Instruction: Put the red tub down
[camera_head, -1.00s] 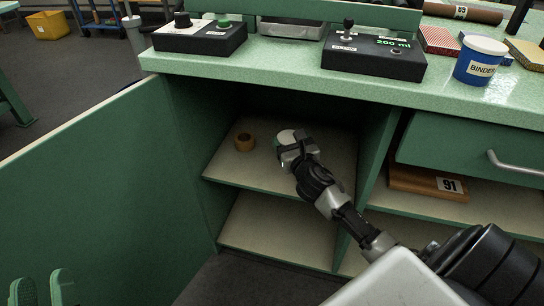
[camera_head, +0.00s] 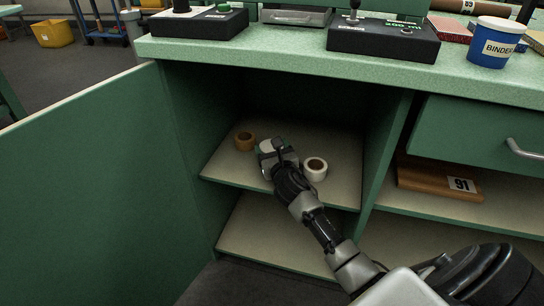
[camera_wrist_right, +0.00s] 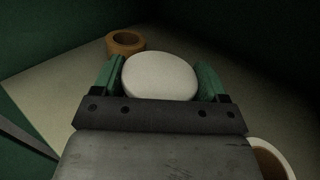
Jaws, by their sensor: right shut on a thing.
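My right gripper (camera_head: 272,148) is inside the open cabinet, over its upper shelf (camera_head: 222,165). It is shut on a round tub with a white lid (camera_wrist_right: 160,77), which I take for the red tub. The lid sits between the two green fingers in the right wrist view. The tub's side is hidden, so no red shows. The lid also shows in the head view (camera_head: 267,146). I cannot tell whether the tub touches the shelf. My left gripper is not in view.
A tan tape roll (camera_head: 244,141) lies behind and left of the tub. A white tape roll (camera_head: 316,168) lies to its right, close to my gripper. Cabinet walls stand on both sides. The shelf's front left (camera_head: 222,165) is bare.

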